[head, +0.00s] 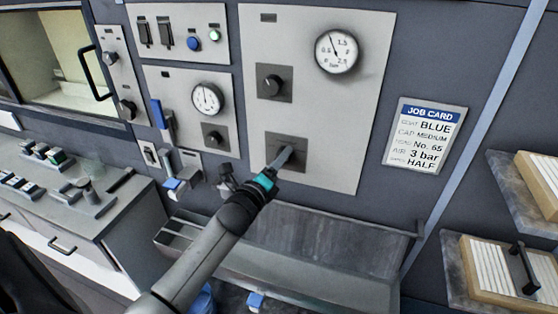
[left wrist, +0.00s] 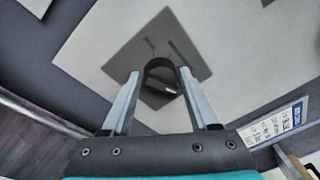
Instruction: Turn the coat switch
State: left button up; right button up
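My left gripper (head: 285,158) reaches up from below to a dark square switch plate (head: 273,147) low on the large pale panel. In the left wrist view my left gripper (left wrist: 161,76) has its two pale fingers apart, one on each side of a dark rotary knob (left wrist: 160,69). Narrow gaps seem to show beside the knob; I cannot tell whether either finger touches it. In the head view the gripper covers most of this knob. Its label is not readable, so I cannot tell whether it is the coat switch. My right gripper is not in view.
Another knob (head: 270,83) sits above on the same panel, beside a gauge (head: 336,50). The job card (head: 424,134) on the wall reads BLUE at the top. A grey metal trough (head: 310,245) runs below the panel. Smaller panels with switches and a gauge (head: 207,99) are left.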

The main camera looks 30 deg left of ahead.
pick_arm(q)
grip_shut()
jog(key=shift+n, duration=0.4)
jog(key=shift+w+d+f+n+y+p, duration=0.15)
jog(key=shift+n+y+p, duration=0.45)
jog(key=shift+n, duration=4.15)
jog(key=shift+s+d+f+n+y+p, duration=0.1)
jog(key=shift+n+y+p, duration=0.5)
jog(key=shift+n, duration=4.2)
jog(key=shift+w+d+f+n+y+p, duration=0.15)
jog(key=shift+n+y+p, duration=0.4)
jog(key=shift+n, duration=4.2)
jog(key=shift+s+r, duration=0.1)
